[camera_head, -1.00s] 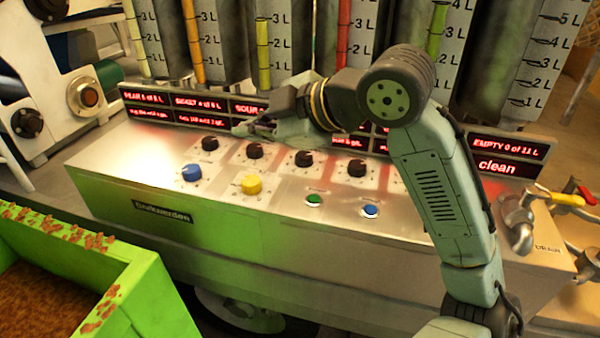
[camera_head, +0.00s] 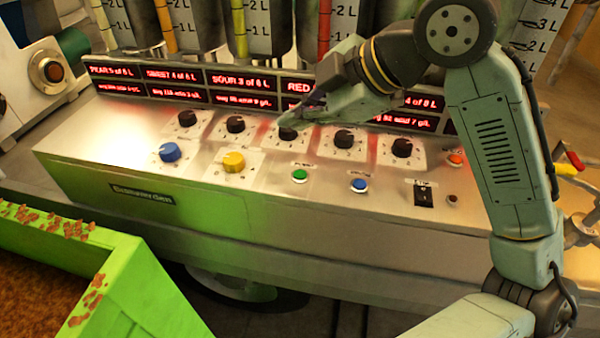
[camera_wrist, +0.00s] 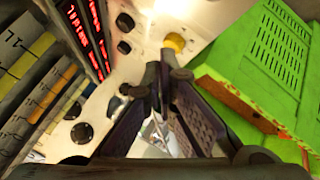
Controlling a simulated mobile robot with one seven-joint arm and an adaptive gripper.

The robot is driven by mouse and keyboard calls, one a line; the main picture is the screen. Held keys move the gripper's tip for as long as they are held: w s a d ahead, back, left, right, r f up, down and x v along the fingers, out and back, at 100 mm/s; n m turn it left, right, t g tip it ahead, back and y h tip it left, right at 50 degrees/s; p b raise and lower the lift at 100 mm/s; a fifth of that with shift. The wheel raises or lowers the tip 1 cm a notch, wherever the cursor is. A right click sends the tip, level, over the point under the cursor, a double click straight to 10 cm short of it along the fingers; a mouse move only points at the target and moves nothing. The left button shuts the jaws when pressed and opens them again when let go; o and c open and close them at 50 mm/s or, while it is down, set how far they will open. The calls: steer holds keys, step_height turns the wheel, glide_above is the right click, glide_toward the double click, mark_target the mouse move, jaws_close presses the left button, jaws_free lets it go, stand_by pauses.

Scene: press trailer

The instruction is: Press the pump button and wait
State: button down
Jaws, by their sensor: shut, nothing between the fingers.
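The metal control panel (camera_head: 250,215) carries a green push button (camera_head: 300,176) and a blue push button (camera_head: 359,185) on its front half. The small labels by them are too blurred to read, so I cannot tell which is the pump button. My gripper (camera_head: 290,121) is shut and empty. In the head view its tips appear over the black knob third from the left, behind the green button. I cannot tell their height above the panel. In the wrist view my gripper (camera_wrist: 166,72) has its fingertips together, pointing toward the yellow knob (camera_wrist: 174,41).
A blue knob (camera_head: 169,152) and several black knobs (camera_head: 402,147) stand on the panel. A black switch (camera_head: 424,193) and a red button (camera_head: 455,159) are at right. Red-lettered displays (camera_head: 235,80) and tanks rise behind. A green bin (camera_head: 130,285) is at front left.

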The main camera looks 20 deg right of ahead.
mark_target(299, 177)
step_height(299, 177, down, 8)
steer(key=b, duration=0.6)
steer(key=shift+f, duration=0.15)
steer(key=shift+f, duration=0.1)
stand_by(0.9)
steer(key=shift+f+b, duration=0.35)
steer(key=shift+b, duration=0.05)
steer(key=shift+f+b, duration=0.3)
steer(key=shift+f, duration=0.1)
stand_by(0.5)
steer(key=shift+r, duration=0.1)
steer(key=shift+r+p, duration=0.75)
steer(key=shift+r+p, duration=2)
steer(key=shift+r, duration=0.5)
